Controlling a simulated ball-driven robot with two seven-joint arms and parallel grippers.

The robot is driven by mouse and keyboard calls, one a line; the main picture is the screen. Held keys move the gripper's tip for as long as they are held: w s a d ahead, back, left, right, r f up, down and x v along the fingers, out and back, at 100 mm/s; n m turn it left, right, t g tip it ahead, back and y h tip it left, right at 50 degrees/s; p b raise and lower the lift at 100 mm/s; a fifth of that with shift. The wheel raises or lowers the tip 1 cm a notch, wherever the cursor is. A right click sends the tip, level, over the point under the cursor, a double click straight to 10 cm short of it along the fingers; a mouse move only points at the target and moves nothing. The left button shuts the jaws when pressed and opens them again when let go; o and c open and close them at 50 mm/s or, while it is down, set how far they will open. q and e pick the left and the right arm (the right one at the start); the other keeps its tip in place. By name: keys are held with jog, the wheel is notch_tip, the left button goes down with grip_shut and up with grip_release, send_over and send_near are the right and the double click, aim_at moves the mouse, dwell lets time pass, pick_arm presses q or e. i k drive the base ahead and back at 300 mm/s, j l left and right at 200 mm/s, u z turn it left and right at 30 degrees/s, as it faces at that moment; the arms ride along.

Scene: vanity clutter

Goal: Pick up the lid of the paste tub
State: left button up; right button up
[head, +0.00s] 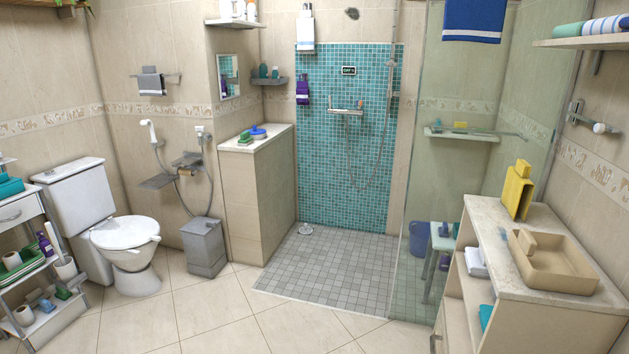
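I cannot make out with certainty a paste tub or its lid in the head view. A small round blue item (258,132) sits on the pale top of the half-height cabinet (250,144), beside a small green item (244,138); it is too small to tell whether it is a tub with a lid. The vanity counter (480,213) at the right bears a beige basin (565,278) and a yellow bottle-shaped item (517,190). Neither of my grippers is in view.
A toilet (125,236) and a shelf cart (35,258) stand at the left. A glass panel (440,85) stands between the shower floor (325,262) and the vanity. A stool (438,245) is behind the glass. The tiled floor (215,310) in front is clear.

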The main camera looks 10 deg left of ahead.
aim_at(254, 131)
jog(key=i+j, duration=0.25)
jog(key=i, duration=0.2)
jog(key=i+j, duration=0.25)
jog(key=i, duration=0.25)
jog(key=i+j+z, duration=0.1)
jog(key=i+j, duration=0.15)
jog(key=i, duration=0.2)
jog(key=i+u, duration=0.15)
jog(key=i, duration=0.55)
jog(key=i+l+u, duration=0.1)
jog(key=i, duration=0.6)
jog(key=i+l+u, duration=0.15)
jog(key=i, duration=0.6)
